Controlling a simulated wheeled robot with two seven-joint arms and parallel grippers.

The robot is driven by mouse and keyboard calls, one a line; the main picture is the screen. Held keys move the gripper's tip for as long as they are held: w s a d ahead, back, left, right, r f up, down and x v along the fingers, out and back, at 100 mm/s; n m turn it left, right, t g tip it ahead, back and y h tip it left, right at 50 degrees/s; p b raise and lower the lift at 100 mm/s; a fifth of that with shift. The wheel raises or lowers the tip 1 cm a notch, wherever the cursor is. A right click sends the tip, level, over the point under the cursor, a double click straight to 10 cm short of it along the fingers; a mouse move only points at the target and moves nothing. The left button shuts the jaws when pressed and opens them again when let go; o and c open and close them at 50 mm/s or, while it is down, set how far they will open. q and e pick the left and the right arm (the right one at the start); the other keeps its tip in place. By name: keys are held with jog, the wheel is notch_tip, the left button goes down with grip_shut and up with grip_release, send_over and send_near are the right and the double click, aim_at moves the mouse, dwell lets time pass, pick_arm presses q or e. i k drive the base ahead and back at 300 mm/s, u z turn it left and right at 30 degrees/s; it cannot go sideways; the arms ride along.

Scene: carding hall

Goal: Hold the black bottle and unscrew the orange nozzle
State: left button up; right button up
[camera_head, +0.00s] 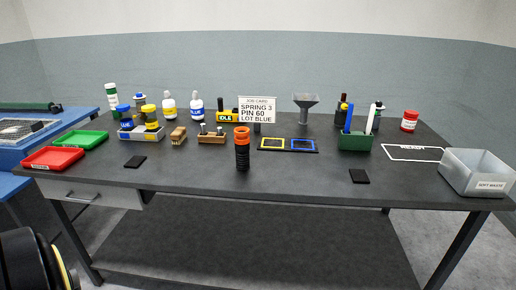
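A black bottle (242,158) with a ribbed lower body stands upright near the front middle of the dark table. A wide orange nozzle (242,135) sits on its top. The two appear joined in line; I cannot make out the thread between them. Neither of my grippers shows in the head view, and nothing touches the bottle.
Behind the bottle stand a job card (257,110), a wooden block (211,138) and yellow and blue frames (289,145). Black pads (135,162) (360,176) lie left and right. A grey bin (479,172) stands at right, red tray (53,158) at left. Table around the bottle is clear.

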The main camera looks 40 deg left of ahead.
aim_at(243, 156)
jog(key=u, duration=0.6)
jog(key=i, duration=0.85)
jog(key=u, duration=0.9)
